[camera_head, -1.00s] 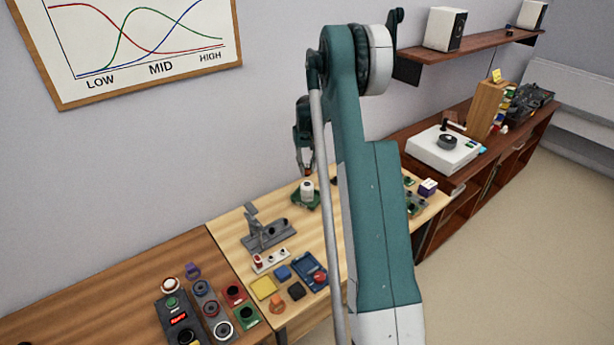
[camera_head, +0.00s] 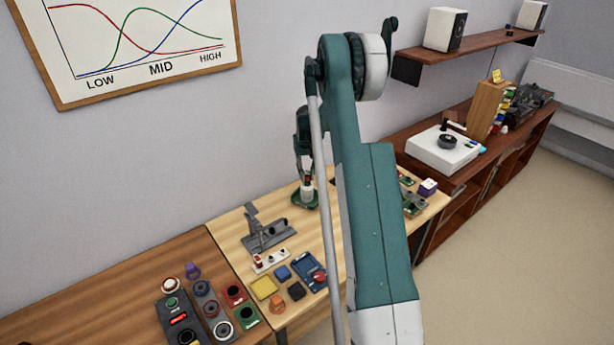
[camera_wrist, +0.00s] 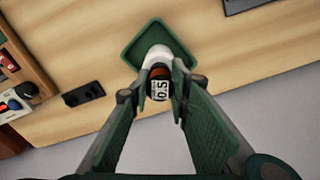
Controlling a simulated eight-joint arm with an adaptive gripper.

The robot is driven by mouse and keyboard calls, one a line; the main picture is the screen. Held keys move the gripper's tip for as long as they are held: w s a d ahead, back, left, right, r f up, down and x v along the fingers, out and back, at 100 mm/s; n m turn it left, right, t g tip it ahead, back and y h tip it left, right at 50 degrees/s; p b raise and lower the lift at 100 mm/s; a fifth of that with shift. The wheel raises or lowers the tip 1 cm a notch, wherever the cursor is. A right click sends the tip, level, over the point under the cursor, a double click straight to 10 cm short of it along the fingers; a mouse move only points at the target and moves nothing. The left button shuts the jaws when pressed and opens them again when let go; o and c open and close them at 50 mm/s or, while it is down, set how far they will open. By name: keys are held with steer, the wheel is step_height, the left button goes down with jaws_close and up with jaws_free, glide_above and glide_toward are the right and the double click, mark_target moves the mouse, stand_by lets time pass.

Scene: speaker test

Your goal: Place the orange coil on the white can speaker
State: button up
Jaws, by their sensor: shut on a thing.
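My gripper (camera_head: 307,179) is over the pale wood table, right at the top of the white can speaker (camera_head: 307,194). The can stands upright on a green tray (camera_head: 296,203). In the wrist view, my gripper (camera_wrist: 160,76) is shut on the orange coil (camera_wrist: 160,73), which shows an orange-brown band and a dark end with a white label reading 0.5. The white can (camera_wrist: 157,52) shows just beyond the coil, on the green tray (camera_wrist: 127,51). The coil looks lined up with the can. I cannot tell whether they touch.
A grey stand (camera_head: 267,233) is left of the tray. Nearer are a blue tray (camera_head: 311,268), a yellow block (camera_head: 263,288) and an orange block (camera_head: 278,304). My arm hides the table's middle right. A dark two-hole piece (camera_wrist: 82,97) shows in the wrist view.

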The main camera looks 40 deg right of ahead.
mark_target(307, 173)
steer(key=shift+f, duration=0.2)
steer(key=o, duration=0.9)
steer(key=shift+r, duration=0.2)
step_height(307, 173, up, 12)
stand_by(0.8)
